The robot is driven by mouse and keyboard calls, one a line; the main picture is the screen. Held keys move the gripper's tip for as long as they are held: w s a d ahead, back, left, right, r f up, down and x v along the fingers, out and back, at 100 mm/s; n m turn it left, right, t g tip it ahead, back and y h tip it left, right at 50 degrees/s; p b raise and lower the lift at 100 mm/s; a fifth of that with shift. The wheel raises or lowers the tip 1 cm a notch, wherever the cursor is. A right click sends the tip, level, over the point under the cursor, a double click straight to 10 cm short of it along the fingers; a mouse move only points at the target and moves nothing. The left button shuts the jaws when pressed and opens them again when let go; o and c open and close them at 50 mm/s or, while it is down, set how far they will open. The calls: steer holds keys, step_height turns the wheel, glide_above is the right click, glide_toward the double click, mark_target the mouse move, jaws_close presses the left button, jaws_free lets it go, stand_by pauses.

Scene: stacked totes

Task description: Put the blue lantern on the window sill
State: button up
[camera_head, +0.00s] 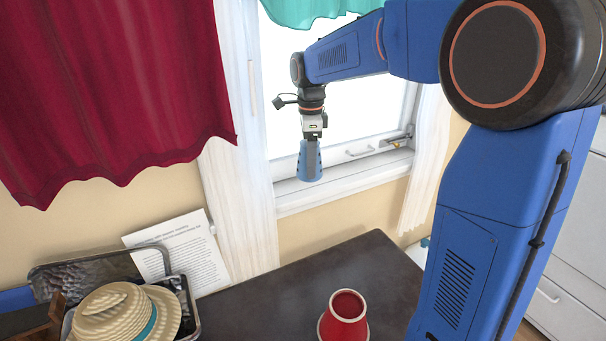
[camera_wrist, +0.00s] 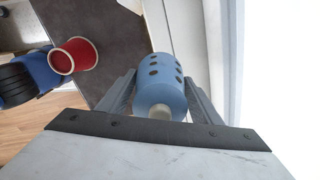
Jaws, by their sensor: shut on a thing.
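The blue lantern (camera_wrist: 160,82) is a light blue cylinder with dark round holes and a pale knob. In the wrist view it sits between the two fingers of my gripper (camera_wrist: 158,105), which is shut on it. In the head view my gripper (camera_head: 312,148) points down at the window with the lantern (camera_head: 301,163) upright in it. The lantern's lower end appears at the window sill (camera_head: 340,184); I cannot tell whether it touches. The fingers hide part of the lantern.
A red lantern-like pot (camera_head: 344,318) stands on the dark table (camera_head: 250,310). A straw hat (camera_head: 125,315) lies in a metal tote (camera_head: 185,310) at the lower left, by a printed sheet (camera_head: 178,252). A red curtain (camera_head: 110,90) hangs left. A window latch (camera_head: 397,141) is to the right.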

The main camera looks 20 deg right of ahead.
mark_target(303, 155)
steer(key=w, duration=0.3)
steer(key=shift+w+a, duration=0.2)
steer(key=shift+a, duration=0.15)
steer(key=shift+w+f, duration=0.15)
steer(key=shift+w, duration=0.1)
steer(key=shift+f, duration=1.95)
step_height(303, 155, down, 2)
steer(key=shift+f, duration=0.15)
steer(key=shift+w+a+f, duration=0.1)
steer(key=shift+w+f, duration=0.05)
steer(key=shift+f, duration=0.05)
steer(key=shift+f, duration=0.1)
steer(key=o, duration=1)
